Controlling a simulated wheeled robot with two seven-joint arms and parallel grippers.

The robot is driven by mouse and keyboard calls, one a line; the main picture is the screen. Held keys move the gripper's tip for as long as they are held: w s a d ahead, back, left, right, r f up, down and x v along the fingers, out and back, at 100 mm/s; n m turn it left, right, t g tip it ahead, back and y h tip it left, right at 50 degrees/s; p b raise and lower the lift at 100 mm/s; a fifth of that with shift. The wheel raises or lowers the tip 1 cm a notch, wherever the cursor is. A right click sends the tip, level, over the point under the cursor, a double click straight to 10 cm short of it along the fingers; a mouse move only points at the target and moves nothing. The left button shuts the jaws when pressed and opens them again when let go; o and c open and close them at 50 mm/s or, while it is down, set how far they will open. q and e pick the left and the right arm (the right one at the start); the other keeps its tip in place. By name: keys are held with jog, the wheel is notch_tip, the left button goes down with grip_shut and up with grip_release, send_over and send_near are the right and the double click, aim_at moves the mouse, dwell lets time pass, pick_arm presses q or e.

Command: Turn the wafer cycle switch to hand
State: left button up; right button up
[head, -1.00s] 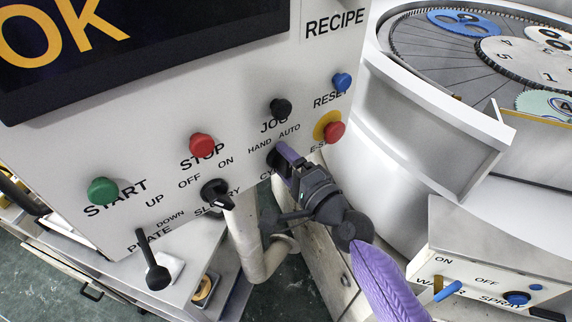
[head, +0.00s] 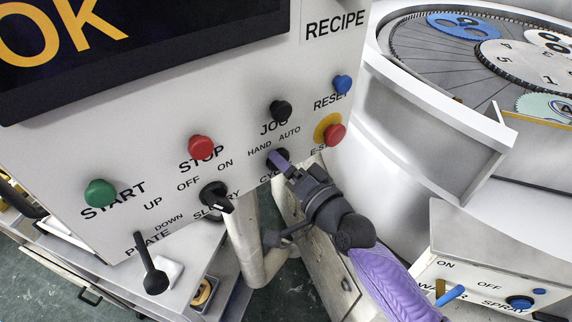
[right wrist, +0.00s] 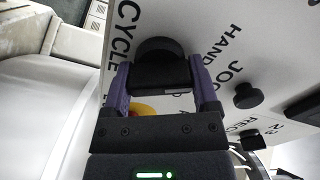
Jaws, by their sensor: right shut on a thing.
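The wafer cycle switch is a black knob (head: 273,164) on the white panel, below the HAND and AUTO labels and above the partly hidden CYCLE label. My right gripper (head: 282,163) is shut on it with its purple fingers. In the right wrist view, the black knob (right wrist: 158,70) sits between the two fingers (right wrist: 162,84), one on each side. The HAND label (right wrist: 229,36) shows to its upper right there; the AUTO label is mostly hidden. I cannot tell which label the knob points to. My left gripper is not in view.
The red E-stop (head: 335,132) on its yellow ring and the black JOG button (head: 281,109) are close to my gripper. The slurry switch (head: 215,196) is to the left. A white spray box (head: 470,270) stands at lower right, beside my right arm.

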dwell(0.4)
jog(key=o, duration=1.1)
jog(key=v, duration=1)
